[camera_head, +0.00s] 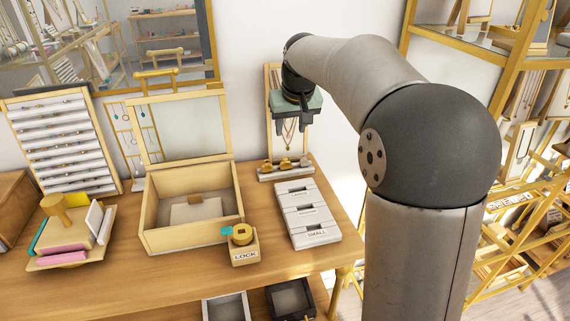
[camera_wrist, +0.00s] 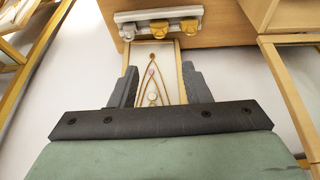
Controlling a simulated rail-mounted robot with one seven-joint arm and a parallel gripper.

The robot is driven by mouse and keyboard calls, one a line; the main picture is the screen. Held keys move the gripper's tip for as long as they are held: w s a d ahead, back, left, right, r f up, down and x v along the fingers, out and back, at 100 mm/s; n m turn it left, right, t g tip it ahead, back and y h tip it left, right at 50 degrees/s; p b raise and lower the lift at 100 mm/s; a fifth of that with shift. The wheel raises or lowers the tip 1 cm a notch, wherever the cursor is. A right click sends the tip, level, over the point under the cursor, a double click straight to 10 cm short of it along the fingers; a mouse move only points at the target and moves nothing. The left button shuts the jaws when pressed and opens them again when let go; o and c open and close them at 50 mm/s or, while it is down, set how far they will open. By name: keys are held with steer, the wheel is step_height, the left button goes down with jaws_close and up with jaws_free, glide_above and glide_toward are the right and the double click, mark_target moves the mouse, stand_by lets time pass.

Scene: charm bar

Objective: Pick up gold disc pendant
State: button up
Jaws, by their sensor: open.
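In the wrist view, a narrow framed necklace board (camera_wrist: 172,52) shows between my open fingers. Thin gold chains hang on it with small round pendants. One is orange-gold (camera_wrist: 152,58), one pinkish (camera_wrist: 151,72) and one pale with a gold rim (camera_wrist: 153,97). They are too small to tell surely which is the gold disc pendant. My gripper (camera_wrist: 159,67) is open with nothing held. In the head view my gripper (camera_head: 294,122) points down in front of the necklace board (camera_head: 270,88) and hides part of it.
A stand with gold pieces (camera_head: 285,170) sits at the board's foot. In front lies a white labelled tray (camera_head: 309,232). Left are an open wooden box (camera_head: 190,238), a LOCK block (camera_head: 245,255) and a jewellery rack (camera_head: 62,140). A gold shelf (camera_head: 520,60) stands right.

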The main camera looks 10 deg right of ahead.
glide_toward(286, 157)
steer(key=x, duration=0.5)
steer(key=shift+w+p, duration=0.3)
steer(key=shift+p, duration=0.1)
steer(key=shift+s+p+x, duration=0.1)
steer(key=shift+p+x, duration=0.25)
steer(key=shift+x, duration=0.95)
steer(key=shift+s+p+x, duration=0.15)
steer(key=shift+p+x, duration=0.15)
steer(key=shift+x, duration=1)
steer(key=shift+f, duration=0.1)
steer(key=c, duration=0.7)
